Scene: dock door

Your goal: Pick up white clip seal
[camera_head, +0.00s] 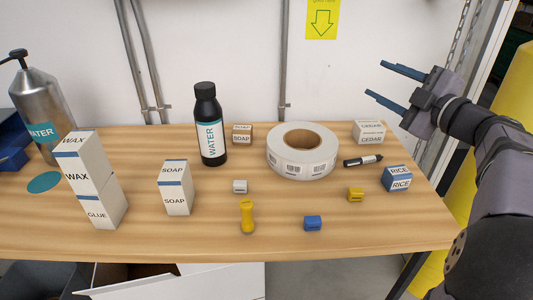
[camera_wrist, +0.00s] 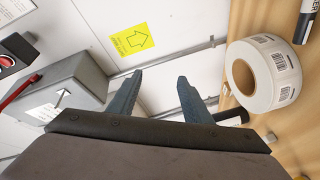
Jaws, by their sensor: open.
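The white clip seal (camera_head: 240,187) is a small pale block on the wooden table, near the middle in the head view. It sits just behind a yellow upright piece and to the right of the taller SOAP box. My gripper (camera_head: 382,82) is open and empty, raised at the upper right of the head view, far from the seal. In the wrist view, my gripper's two fingers (camera_wrist: 158,95) are spread apart with nothing between them. The seal does not show in the wrist view.
A yellow seal (camera_head: 356,194), a blue seal (camera_head: 313,223) and the yellow piece (camera_head: 247,216) lie nearby. A label roll (camera_head: 302,152), black water bottle (camera_head: 209,124), SOAP box (camera_head: 176,188) and stacked WAX and GLUE boxes (camera_head: 90,180) stand around. A grey wall box (camera_wrist: 75,90) shows in the wrist view.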

